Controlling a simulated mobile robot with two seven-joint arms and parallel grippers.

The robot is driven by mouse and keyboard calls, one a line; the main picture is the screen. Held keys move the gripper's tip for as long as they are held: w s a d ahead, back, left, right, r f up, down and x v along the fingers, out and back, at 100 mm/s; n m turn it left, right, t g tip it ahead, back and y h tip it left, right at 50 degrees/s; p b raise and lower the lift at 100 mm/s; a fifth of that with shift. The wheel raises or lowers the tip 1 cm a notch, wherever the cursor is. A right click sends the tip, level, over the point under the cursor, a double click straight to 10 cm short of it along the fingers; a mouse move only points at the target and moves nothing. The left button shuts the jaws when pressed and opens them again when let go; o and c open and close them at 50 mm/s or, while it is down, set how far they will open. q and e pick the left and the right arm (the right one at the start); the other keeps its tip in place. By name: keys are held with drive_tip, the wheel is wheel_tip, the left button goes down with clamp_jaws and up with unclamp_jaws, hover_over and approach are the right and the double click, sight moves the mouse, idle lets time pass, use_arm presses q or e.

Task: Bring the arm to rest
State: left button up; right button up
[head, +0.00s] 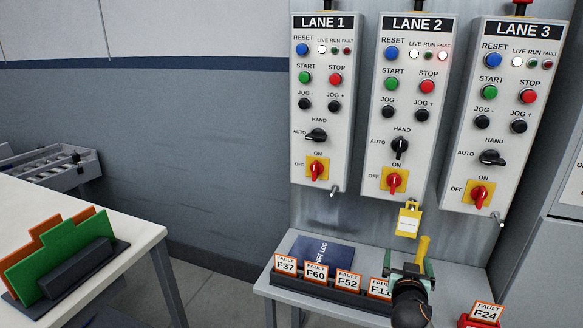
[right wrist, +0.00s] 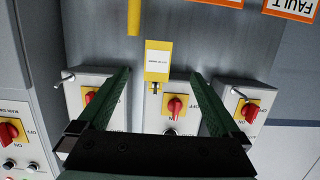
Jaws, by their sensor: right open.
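My right gripper (head: 411,264) is in front of the shelf below the LANE 2 box (head: 401,110). Its green fingers show spread in the right wrist view (right wrist: 160,75), with nothing held between them. Beyond the fingers in that view hang a yellow tag with a white label (right wrist: 158,60) and the LANE 2 red switch (right wrist: 174,106). In the head view the tag (head: 408,220) hangs just under the LANE 2 box, above the gripper. My left gripper is not in view.
Fault cards stand in a dark rack (head: 330,287) left of the gripper, partly hidden by it. A blue shift log (head: 322,250) lies behind. A yellow upright piece (head: 423,248) is close to the gripper. The F24 card (head: 487,312) stands at right. A white table (head: 120,245) is at left.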

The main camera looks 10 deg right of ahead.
drive_tip(key=s+a+f+n+g+y+p, duration=0.25)
drive_tip(key=s+a+f+n+y, duration=0.25)
drive_tip(key=s+a+f, duration=0.6)
drive_tip(key=s+a+f+n+g+y+p, duration=0.1)
drive_tip(key=s+a+f+y, duration=0.1)
drive_tip(key=s, duration=0.7)
drive_tip(key=s+a+f+n+g+y+p, duration=0.1)
drive_tip(key=s+a+f+y, duration=0.2)
drive_tip(key=s+a, duration=0.4)
drive_tip(key=s+f, duration=0.1)
drive_tip(key=s, duration=0.2)
drive_tip(key=shift+a+f+n+p, duration=0.2)
drive_tip(key=shift+a+n+p, duration=0.05)
drive_tip(key=shift+n+p, duration=0.15)
